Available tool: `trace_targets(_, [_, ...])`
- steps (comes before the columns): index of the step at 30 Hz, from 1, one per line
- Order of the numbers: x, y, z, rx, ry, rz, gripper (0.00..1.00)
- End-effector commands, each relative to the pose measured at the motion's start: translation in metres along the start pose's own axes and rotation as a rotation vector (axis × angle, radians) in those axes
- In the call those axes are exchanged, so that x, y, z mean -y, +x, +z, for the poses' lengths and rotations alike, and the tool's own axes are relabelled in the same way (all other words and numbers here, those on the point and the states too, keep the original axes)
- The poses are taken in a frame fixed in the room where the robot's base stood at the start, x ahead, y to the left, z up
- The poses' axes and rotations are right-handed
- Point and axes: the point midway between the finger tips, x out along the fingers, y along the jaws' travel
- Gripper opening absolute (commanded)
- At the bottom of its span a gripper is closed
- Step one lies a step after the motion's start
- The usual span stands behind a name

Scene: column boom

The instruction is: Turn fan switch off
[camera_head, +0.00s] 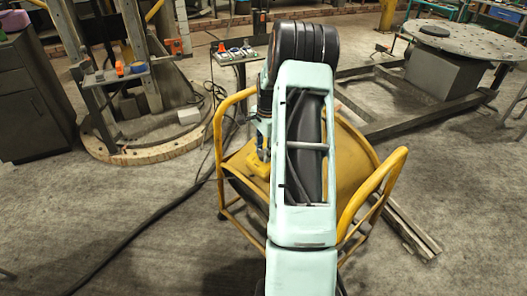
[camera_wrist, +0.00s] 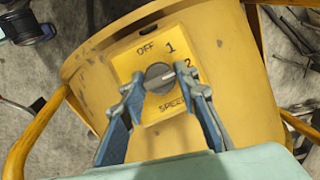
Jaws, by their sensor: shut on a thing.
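The fan (camera_head: 345,155) is a yellow drum on a frame with yellow tube handles, below and behind my arm in the head view. Its yellow switch plate (camera_wrist: 126,64) faces the wrist camera, marked OFF, 1, 2 and SPEED. The round grey fan switch (camera_wrist: 158,73) is in the plate's middle. My gripper (camera_wrist: 160,86) has its blue fingers on either side of the switch and is shut on it. The exact direction of the switch's pointer is hard to tell. In the head view my arm hides much of the fan and the fingers.
A dark cable (camera_head: 150,228) runs across the concrete floor at left. A round metal table (camera_head: 450,40) stands at the back right. A wooden ring base (camera_head: 150,152) stands at left. Timber lengths (camera_head: 408,228) lie right of the fan. The front floor is mostly clear.

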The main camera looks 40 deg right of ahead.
Motion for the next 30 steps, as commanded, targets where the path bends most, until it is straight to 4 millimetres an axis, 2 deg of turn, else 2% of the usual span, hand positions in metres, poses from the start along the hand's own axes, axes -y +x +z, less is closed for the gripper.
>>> trace_targets(2, [-0.0006,0.0001,0.0001,0.001,0.000,0.001,0.04])
trace_targets(14, [0.0004,-0.0007,0.0006,0.006,-0.080,0.028,0.04])
trace_targets(30, [0.0027,-0.0003,0.0007,0.030,-0.520,0.176,0.04])
